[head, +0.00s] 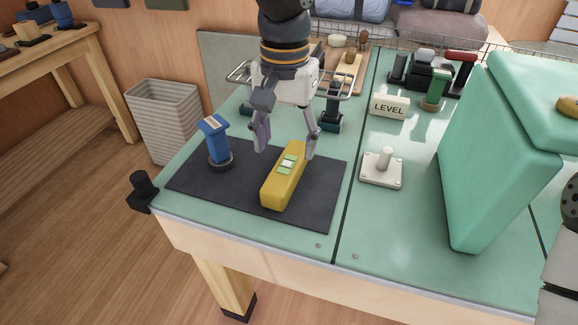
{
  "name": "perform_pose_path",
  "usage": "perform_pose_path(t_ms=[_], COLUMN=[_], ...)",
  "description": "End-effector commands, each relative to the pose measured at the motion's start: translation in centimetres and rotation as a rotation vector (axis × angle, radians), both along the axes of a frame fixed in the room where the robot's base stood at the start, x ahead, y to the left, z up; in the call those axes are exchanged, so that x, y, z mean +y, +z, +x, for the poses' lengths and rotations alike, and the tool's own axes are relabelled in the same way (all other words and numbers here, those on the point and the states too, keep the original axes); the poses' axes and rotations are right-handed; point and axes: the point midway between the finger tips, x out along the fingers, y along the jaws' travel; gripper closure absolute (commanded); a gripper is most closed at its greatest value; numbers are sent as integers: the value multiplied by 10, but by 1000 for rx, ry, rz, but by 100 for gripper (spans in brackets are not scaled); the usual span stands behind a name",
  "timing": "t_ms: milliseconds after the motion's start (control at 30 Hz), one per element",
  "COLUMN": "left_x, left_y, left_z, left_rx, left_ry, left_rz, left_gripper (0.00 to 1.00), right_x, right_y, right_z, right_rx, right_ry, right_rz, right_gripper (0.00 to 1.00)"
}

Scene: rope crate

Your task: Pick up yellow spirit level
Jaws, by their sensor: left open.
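The yellow spirit level (283,188) lies on a dark mat (222,196) near the front left of the green-topped table. It has a pale green window on its top. My left gripper (286,153) is open and empty, pointing down above the far end of the level. Its two fingers are spread to either side of that end; whether they touch it I cannot tell. At the right edge a grey and white part of my own body shows, but no right gripper can be made out.
A blue upright tool (216,141) stands on the mat, left of the level. A white plate with a peg (381,168) and a "LEVEL" sign (389,106) are to the right. A large green case (497,160) blocks the right side. A bin (164,121) stands on the floor.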

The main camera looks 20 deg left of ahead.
Motion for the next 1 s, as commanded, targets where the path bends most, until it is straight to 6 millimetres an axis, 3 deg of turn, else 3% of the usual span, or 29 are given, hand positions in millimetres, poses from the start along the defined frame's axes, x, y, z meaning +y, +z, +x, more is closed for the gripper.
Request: perform_pose_path(t_ms=[333, 600, 867, 1000], left_x=[-2, -2, -2, -2], left_y=[-57, -63, -63, -63], left_z=[-1, 0, 0, 0], left_rx=[2, -3, -3, -3], left_ry=[-1, 0, 0, 0], left_rz=[0, 0, 0, 0], left_gripper=[40, 40, 97, 100], right_x=[0, 0, 0, 0], right_y=[-3, -3, -3, -3], right_z=[-2, -2, -2, -2], right_rx=[9, 9, 9, 9], right_ry=[0, 0, 0, 0], right_rz=[0, 0, 0, 0], right_gripper=[60, 60, 60, 60])
